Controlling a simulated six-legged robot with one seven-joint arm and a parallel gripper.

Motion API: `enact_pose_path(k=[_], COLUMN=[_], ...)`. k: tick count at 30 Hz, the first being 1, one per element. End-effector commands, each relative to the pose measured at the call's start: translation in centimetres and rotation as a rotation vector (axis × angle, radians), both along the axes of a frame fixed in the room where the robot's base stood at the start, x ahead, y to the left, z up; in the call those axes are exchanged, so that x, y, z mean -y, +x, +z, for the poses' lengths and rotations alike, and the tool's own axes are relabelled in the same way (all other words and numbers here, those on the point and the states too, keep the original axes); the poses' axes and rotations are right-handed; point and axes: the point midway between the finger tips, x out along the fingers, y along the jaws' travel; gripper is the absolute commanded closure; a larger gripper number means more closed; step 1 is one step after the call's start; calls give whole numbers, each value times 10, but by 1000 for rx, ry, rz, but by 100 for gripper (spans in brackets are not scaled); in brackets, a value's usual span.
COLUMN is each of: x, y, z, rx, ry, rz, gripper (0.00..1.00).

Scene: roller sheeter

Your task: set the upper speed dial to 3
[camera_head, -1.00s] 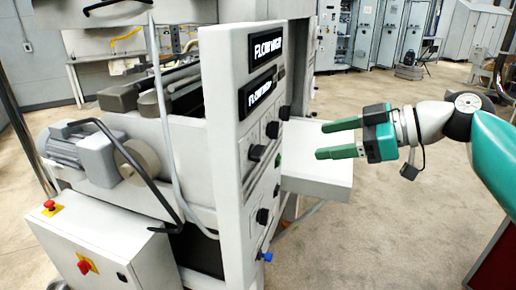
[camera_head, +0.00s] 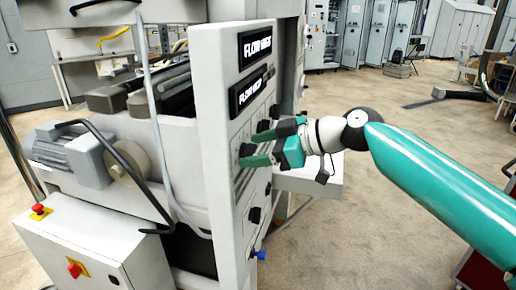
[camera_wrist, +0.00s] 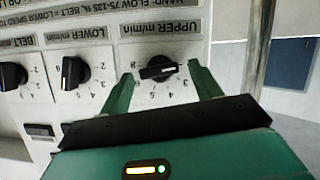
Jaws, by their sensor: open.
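The upper speed dial (camera_wrist: 158,68) is a black knob under the label "UPPER m/min" in the wrist view, with printed numbers around it. Its bar lies nearly level, and which number it points to is hard to tell. My gripper (camera_wrist: 160,88) is open, with one green finger on each side of the dial and no clear contact. In the head view my gripper (camera_head: 254,149) is at the machine's control panel (camera_head: 225,190), and its fingers hide the dial.
The lower dial (camera_wrist: 76,68) and the belt dial (camera_wrist: 12,76) sit to the left of the upper dial. A metal post (camera_wrist: 262,45) stands to its right. A pale tray (camera_head: 310,178) sticks out behind my gripper.

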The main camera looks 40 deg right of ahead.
Motion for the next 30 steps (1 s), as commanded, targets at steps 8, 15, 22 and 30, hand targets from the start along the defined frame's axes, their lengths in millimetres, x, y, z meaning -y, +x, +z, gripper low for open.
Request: enact_pose_path(k=[8, 15, 22, 30], x=[0, 0, 0, 1], y=[1, 1, 1, 2], z=[-1, 0, 0, 0], rx=[1, 1, -7, -58], ry=[0, 0, 12, 105], rz=[-1, -1, 0, 0], gripper=[36, 81, 81, 81])
